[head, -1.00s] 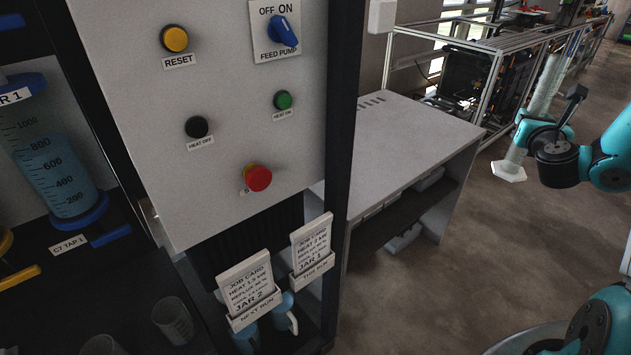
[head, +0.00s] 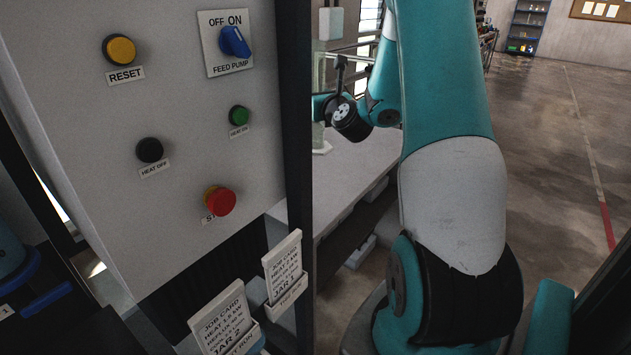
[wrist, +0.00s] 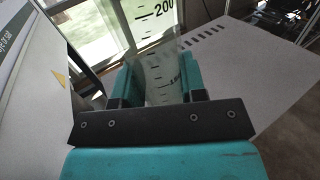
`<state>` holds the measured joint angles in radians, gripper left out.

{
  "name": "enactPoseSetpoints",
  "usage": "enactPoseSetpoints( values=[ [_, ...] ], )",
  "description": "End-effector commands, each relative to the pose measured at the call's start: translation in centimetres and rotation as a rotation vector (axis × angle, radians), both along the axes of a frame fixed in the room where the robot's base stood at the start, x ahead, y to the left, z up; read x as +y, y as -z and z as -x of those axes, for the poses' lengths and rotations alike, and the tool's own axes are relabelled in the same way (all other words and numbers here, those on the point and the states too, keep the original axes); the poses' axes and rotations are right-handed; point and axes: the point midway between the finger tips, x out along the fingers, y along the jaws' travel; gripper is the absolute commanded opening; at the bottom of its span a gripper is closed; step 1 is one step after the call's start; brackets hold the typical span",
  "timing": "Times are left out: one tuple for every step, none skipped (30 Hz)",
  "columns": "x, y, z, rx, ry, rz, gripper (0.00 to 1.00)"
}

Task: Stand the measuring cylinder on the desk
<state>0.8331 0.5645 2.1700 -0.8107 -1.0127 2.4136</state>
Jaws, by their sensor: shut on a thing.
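The clear measuring cylinder (wrist: 160,55) with black graduations stands between the two teal fingers of my gripper (wrist: 158,84), which is shut on it. In the head view the cylinder (head: 319,135) looks about upright, with its pale foot low down; the dark post hides part of it. My gripper (head: 321,106) is at the cylinder, partly behind that post. The pale grey desk (head: 352,178) lies under and behind the foot, and its top (wrist: 250,75) fills the right of the wrist view. I cannot tell whether the foot touches the desk.
The control panel (head: 170,190) with buttons and the feed pump switch (head: 234,41) stands close on the left. Its dark post (head: 297,130) stands before the desk. Job cards (head: 284,268) hang below. Bare floor (head: 545,150) lies to the right.

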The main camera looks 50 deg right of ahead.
Motion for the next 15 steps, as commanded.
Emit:
enactPoseSetpoints(
  values=[
    [0.0,2.6,0.0,0.004,0.001,-0.006,0.01],
    [0.0,3.6,0.0,0.005,0.000,-0.007,0.01],
    [-0.1,4.7,0.0,0.003,0.002,-0.006,0.01],
    [-0.1,5.6,0.0,0.003,0.002,-0.005,0.01],
    [-0.1,6.5,0.1,0.003,0.002,-0.005,0.01],
    [-0.1,7.7,0.1,0.003,0.003,-0.005,0.01],
    [-0.1,8.5,0.1,0.002,0.002,-0.005,0.01],
    [-0.2,9.2,0.1,0.002,0.003,-0.004,0.01],
    [-0.2,10.1,0.1,0.003,0.004,-0.004,0.01],
    [-0.2,10.7,0.1,0.001,0.003,-0.004,0.01],
    [-0.2,11.3,0.1,0.002,0.004,-0.003,0.01],
    [-0.2,11.8,0.1,0.001,0.004,-0.003,0.01],
    [-0.2,12.2,0.2,0.001,0.004,-0.003,0.01],
    [-0.2,12.4,0.2,0.000,0.004,-0.001,0.01],
    [-0.3,12.7,0.2,0.000,0.004,-0.001,0.01]
  ],
)
